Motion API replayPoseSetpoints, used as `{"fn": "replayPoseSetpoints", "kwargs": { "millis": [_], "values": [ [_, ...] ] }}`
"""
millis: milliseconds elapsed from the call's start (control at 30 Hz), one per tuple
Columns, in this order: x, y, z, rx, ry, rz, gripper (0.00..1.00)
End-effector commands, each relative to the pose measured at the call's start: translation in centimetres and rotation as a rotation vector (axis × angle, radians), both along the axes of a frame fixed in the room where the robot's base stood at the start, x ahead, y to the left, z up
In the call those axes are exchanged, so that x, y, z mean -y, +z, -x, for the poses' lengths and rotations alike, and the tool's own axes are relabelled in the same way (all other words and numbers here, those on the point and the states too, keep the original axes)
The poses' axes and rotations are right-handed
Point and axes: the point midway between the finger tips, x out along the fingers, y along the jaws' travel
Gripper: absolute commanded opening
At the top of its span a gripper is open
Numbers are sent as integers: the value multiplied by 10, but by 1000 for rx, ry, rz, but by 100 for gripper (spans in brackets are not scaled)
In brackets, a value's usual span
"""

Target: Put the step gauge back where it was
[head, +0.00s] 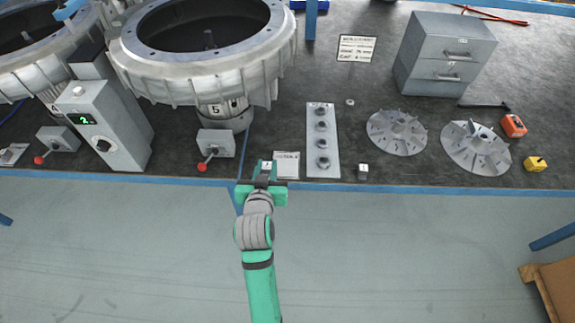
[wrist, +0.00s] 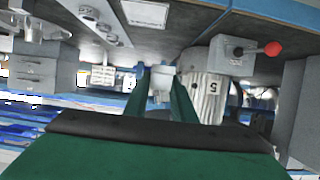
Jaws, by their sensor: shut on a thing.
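My gripper (head: 265,178) is at the front edge of the bench, in front of the grey box with the red-tipped lever. It is shut on a small block with a white, marked top, which I take as the step gauge (head: 267,165). In the wrist view the step gauge (wrist: 161,82) shows pale grey between the two green fingers (wrist: 160,100). Its lower part is hidden by the fingers in the head view. I cannot tell whether it touches the bench. A similar small white-topped block (head: 363,172) stands right of the grey plate with several knobs.
A white card (head: 286,166) and the knobbed plate (head: 323,145) lie just right of my gripper. The lever box (head: 215,143) stands left, below a large blower housing (head: 205,80). Finned discs (head: 397,132) and a drawer cabinet (head: 440,55) are farther right.

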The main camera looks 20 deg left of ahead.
Motion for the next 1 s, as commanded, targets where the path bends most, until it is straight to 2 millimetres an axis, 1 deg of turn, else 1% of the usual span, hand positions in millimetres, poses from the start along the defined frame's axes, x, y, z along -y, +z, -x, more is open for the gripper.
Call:
{"fn": "replayPoseSetpoints", "kwargs": {
  "millis": [33, 300, 333, 400, 500, 600, 700, 867, 933, 1000],
  "values": [
    [3, -5, -12, 0, -4, -1, 0],
    [13, -30, -68, 0, -4, -1, 0],
    [14, -33, -74, 0, -4, -2, 0],
    [16, -48, -83, -2, -3, 1, 0],
    [19, -64, -97, -2, -4, 0, 0],
    [21, -76, -107, -1, -5, -1, 0],
    [23, -82, -113, 1, -5, 0, 0],
    [24, -89, -118, 2, -5, -2, 0],
    [24, -95, -121, 0, -5, -1, 0],
    [23, -106, -120, -2, -4, 0, 0]
  ]
}}
